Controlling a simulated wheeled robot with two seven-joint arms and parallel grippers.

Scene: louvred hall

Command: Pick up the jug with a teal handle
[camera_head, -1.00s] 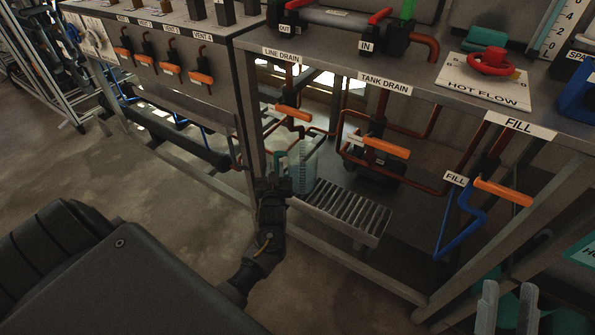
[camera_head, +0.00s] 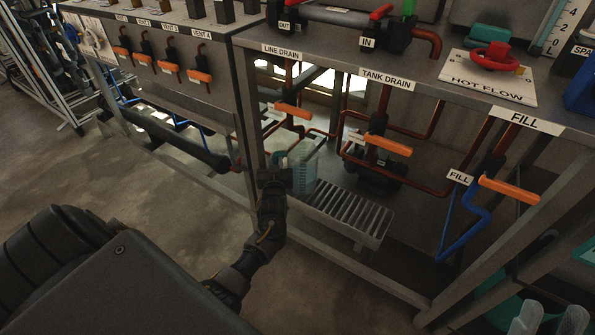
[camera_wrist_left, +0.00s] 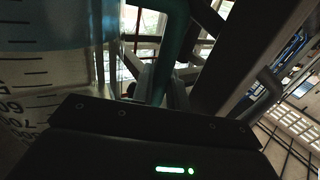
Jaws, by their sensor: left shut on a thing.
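The jug (camera_head: 306,170) is clear with a bluish tint and a printed scale. It stands upright at the left end of the slatted drip tray (camera_head: 345,212), under the bench; whether its base touches the tray is hard to tell. My left gripper (camera_head: 275,174) is at the jug's left side, shut on its teal handle, which is mostly hidden in the head view. In the left wrist view the scaled jug wall (camera_wrist_left: 40,75) fills the left and the teal handle (camera_wrist_left: 172,45) runs down between my jaws. My right gripper (camera_head: 550,319) is at the bottom right, its fingers apart and empty.
The line drain valve (camera_head: 292,111) and tank drain valve (camera_head: 388,145), with orange levers and copper pipes, hang above and behind the jug. A bench leg (camera_head: 252,120) stands close to its left. The blue fill pipe (camera_head: 463,230) is further right. Open floor lies in front.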

